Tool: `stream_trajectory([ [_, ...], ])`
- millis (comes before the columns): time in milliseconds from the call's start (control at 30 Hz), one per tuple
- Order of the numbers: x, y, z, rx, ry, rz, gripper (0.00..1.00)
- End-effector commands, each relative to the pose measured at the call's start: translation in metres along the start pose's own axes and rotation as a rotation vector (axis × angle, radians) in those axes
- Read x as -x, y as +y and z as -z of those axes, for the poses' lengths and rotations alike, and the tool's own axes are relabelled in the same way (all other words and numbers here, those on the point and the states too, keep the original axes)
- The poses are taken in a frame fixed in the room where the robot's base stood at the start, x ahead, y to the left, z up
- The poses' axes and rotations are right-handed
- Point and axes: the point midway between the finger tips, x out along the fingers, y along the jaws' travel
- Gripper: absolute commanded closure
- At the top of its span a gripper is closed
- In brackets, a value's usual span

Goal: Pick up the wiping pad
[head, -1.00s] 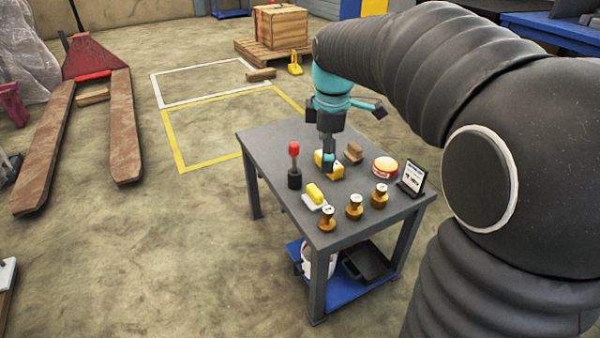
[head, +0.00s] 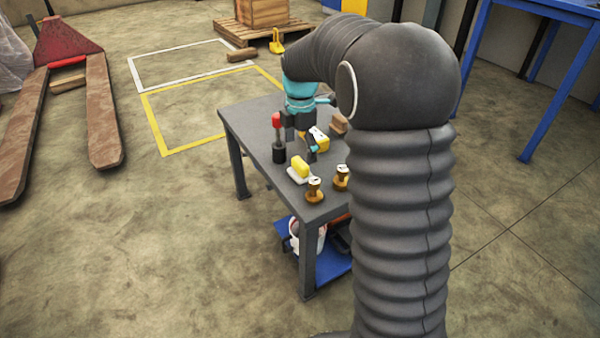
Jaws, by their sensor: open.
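The likely wiping pad (head: 299,169) is a flat white pad with a yellow block-shaped grip on top. It lies near the left front edge of the grey table (head: 250,122). No contact with the pad can be made out, and the gap is too small to judge. My arm hides the right part of the table.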

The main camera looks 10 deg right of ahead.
Motion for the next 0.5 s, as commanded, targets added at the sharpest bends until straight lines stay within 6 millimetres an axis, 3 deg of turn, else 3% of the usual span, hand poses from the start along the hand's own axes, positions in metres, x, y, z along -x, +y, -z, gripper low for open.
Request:
stream_trajectory([
  [267,-0.015,-0.001,0.0,-0.001,0.0,0.0,0.03],
  [500,-0.048,-0.002,0.002,-0.001,0.001,0.002,0.03],
])
